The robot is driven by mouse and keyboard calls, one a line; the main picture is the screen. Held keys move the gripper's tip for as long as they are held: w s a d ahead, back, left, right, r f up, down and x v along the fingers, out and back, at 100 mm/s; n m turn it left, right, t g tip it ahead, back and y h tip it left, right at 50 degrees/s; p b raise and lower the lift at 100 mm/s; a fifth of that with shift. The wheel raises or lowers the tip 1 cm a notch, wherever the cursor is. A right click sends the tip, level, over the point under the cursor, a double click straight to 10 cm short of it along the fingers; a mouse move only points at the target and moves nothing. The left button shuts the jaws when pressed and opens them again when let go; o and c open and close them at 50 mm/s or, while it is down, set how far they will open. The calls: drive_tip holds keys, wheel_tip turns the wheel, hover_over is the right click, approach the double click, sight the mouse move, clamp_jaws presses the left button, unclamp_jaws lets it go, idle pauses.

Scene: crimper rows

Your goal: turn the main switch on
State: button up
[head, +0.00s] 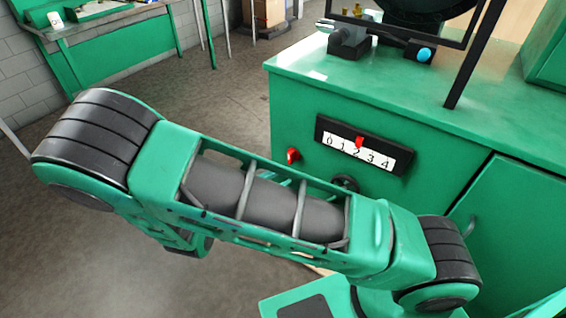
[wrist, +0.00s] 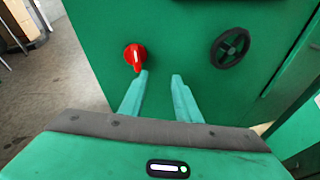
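The main switch appears to be the red rotary knob (head: 292,156) on the green cabinet's front, left of the numbered scale. In the wrist view the red knob (wrist: 135,57) has a pale line on its handle, tilted slightly from vertical. My gripper (wrist: 160,74) is open and empty, its two green fingers apart. The left fingertip appears just below and right of the knob; I cannot tell whether it touches. In the head view my arm hides the gripper.
A black handwheel (wrist: 230,48) sits right of the knob. Above it is a scale plate (head: 362,148) marked 0 to 4 with a red pointer near 2. A machine with a blue button (head: 424,54) stands on the green cabinet (head: 300,95). The floor at left is open.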

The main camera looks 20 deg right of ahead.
sight(289, 159)
drive_tip(key=a+n+t+h, duration=0.1)
drive_tip(key=a+n+t, duration=0.4)
drive_tip(key=x, duration=1.1)
drive_tip(key=shift+s+d+f, duration=0.15)
drive_tip(key=shift+s, duration=0.05)
